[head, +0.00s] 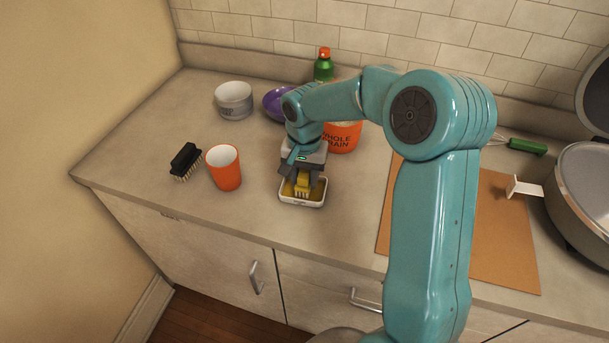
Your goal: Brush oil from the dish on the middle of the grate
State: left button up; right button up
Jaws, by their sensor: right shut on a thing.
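My right gripper (302,176) is pointed down over the small white dish (287,201) near the middle of the counter. It is shut on a yellow brush (303,189), whose bristle end is down inside the dish. Yellowish oil shows in the dish around the brush. The gripper hides the back part of the dish and the upper part of the brush. A round grey appliance (569,218) with a raised lid (597,92) is cut off by the right edge. I cannot make out the grate clearly in it. My left gripper is not in view.
Behind are a white bowl (234,101), purple bowl (275,103), green bottle (323,66) and orange container (344,136). A brown board (500,245) lies right, partly behind my arm.

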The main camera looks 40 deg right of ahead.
jog(key=shift+f+b, duration=0.75)
jog(key=shift+f, duration=0.15)
jog(key=o, duration=1)
jog(key=c, duration=0.3)
jog(key=shift+c, duration=0.2)
jog(key=shift+r, duration=0.25)
jog(key=shift+r+p, duration=0.55)
jog(key=c, duration=0.8)
jog(key=shift+f, duration=0.1)
jog(key=shift+c, duration=0.3)
